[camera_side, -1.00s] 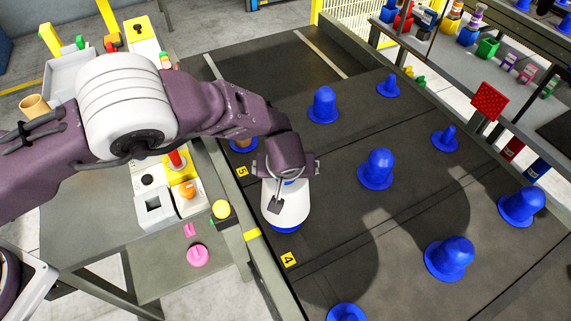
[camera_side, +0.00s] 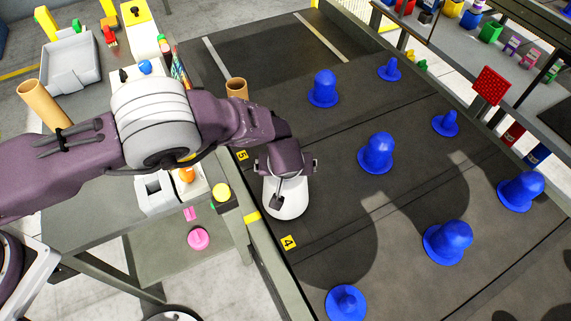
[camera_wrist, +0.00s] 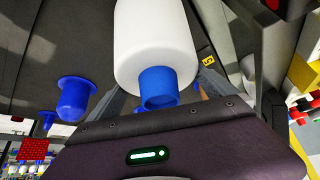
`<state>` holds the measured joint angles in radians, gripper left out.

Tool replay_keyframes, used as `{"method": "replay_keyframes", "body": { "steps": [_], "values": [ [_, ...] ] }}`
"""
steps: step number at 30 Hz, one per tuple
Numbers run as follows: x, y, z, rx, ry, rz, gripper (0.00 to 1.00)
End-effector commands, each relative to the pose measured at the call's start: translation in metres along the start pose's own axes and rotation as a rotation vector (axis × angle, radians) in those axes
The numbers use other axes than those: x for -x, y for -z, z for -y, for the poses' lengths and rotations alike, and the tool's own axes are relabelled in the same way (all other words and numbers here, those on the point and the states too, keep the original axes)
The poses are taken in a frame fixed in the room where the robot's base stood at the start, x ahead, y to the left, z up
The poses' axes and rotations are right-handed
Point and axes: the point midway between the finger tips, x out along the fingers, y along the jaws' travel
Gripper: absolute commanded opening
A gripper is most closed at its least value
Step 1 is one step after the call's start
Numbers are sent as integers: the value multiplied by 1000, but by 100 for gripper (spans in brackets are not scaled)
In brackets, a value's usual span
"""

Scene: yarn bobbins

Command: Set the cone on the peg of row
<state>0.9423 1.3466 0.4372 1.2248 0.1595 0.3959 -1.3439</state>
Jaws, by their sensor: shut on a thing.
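My gripper (camera_wrist: 160,103) is shut on the blue core end (camera_wrist: 155,80) of a white yarn cone (camera_wrist: 155,40). In the side view the cone (camera_side: 287,199) hangs below my wrist, near the left edge of the dark table, between the labels 5 (camera_side: 242,155) and 4 (camera_side: 289,242). Its height above the table is hard to tell. Blue pegs stand in rows, including one to the right of the cone (camera_side: 376,153), one below it (camera_side: 347,303), and a lower-right one (camera_side: 448,243). A peg (camera_wrist: 76,97) also shows in the wrist view. Any peg under the cone is hidden.
A brown tube (camera_side: 237,88) stands just behind my forearm. A control box with an orange knob (camera_side: 187,175) and a yellow button (camera_side: 221,191) sit left of the table. A rail runs along the right. The table between the pegs is mostly clear.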

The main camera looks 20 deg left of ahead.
Motion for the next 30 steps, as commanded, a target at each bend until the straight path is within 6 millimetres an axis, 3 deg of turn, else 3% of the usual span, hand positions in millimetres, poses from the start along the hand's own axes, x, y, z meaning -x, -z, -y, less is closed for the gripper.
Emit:
{"method": "replay_keyframes", "body": {
  "steps": [16,17,25,30],
  "values": [
    [-4,-2,0,0,-1,-1,22],
    [-5,-2,-1,0,-1,-1,97],
    [-3,-3,0,0,0,0,100],
    [29,-2,-1,-1,-3,-1,100]
  ]
}}
